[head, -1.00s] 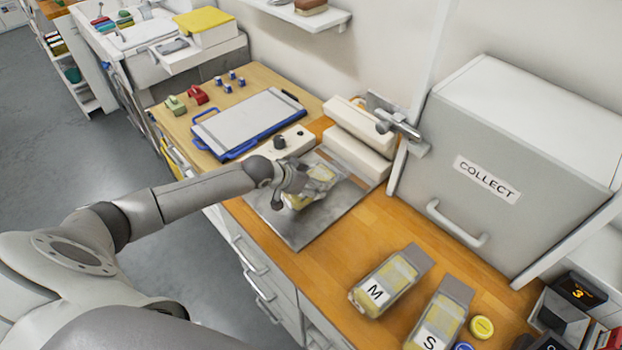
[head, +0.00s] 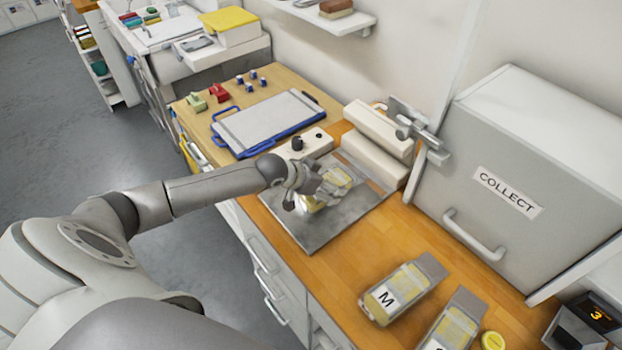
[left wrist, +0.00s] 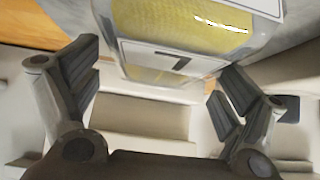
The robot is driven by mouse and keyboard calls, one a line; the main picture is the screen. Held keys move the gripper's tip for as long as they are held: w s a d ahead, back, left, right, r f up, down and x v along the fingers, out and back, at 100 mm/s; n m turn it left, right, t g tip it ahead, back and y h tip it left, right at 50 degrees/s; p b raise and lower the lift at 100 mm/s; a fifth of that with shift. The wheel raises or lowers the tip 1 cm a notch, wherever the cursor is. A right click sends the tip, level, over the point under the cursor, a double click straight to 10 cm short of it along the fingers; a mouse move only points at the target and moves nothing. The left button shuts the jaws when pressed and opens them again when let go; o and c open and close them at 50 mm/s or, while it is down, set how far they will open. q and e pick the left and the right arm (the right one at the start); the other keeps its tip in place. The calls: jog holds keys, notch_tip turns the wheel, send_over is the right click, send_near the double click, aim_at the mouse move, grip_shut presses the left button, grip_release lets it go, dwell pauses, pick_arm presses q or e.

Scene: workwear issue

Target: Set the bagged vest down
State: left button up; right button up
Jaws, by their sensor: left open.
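The bagged vest (head: 337,182), a clear bag with yellow fabric, is on the grey metal plate (head: 310,233), partly hidden by my left gripper (head: 306,196). In the left wrist view the bag (left wrist: 175,30) with a white label (left wrist: 175,62) lies ahead of and between the spread fingers. The fingers stand open, and gaps show between them and the bag. My right gripper is not in view.
Behind the plate are cream sealer bars (head: 378,133). Two more bagged vests, one marked M (head: 405,288), lie on the wooden counter at front right. The COLLECT locker (head: 540,150) stands at right.

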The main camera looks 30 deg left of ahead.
pick_arm(q)
jog(key=b+v, duration=0.1)
jog(key=v, duration=0.8)
jog(key=shift+s+a+r+b, duration=0.1)
jog(key=shift+s+r+b, duration=0.1)
jog(key=shift+b, duration=0.1)
jog(key=shift+s+r, duration=0.35)
jog(key=shift+r, duration=0.05)
